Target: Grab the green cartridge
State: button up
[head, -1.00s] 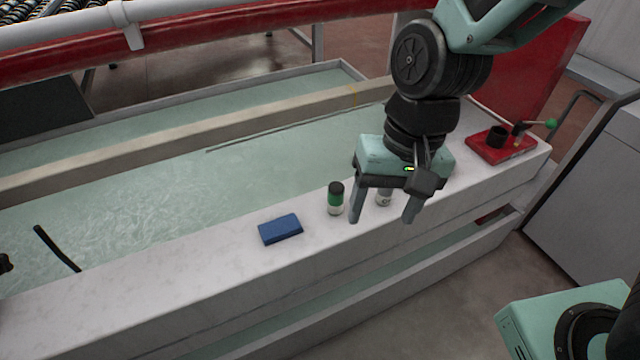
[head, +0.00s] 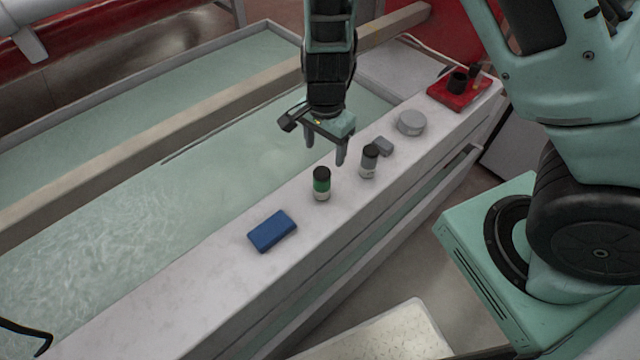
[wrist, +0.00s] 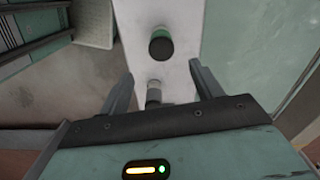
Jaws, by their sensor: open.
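The green cartridge (head: 321,185) is a small upright cylinder with a black cap, a green band and a pale base. It stands on the white ledge (head: 222,277). In the wrist view the green cartridge (wrist: 161,46) shows from above, beyond the fingertips. My gripper (head: 324,152) is open and empty, above and a little behind the cartridge, not touching it. A similar grey cartridge (head: 369,161) with a dark cap stands to its right. In the wrist view the grey cartridge (wrist: 153,92) shows between my fingers (wrist: 158,80), lower down.
A blue block (head: 272,231) lies left of the green cartridge. A small grey block (head: 383,146), a round grey disc (head: 411,122) and a red tray (head: 460,93) sit farther right on the ledge. The water trough (head: 125,225) runs behind the ledge.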

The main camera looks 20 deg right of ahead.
aim_at(322, 172)
notch_tip(322, 172, down, 6)
jog(key=shift+r+b, duration=0.2)
jog(key=shift+b, duration=0.15)
jog(key=shift+a+f, duration=0.15)
jog(key=shift+f, duration=1.25)
jog(key=shift+a+f, duration=0.1)
jog(key=shift+f, duration=1.25)
jog(key=c, duration=1.2)
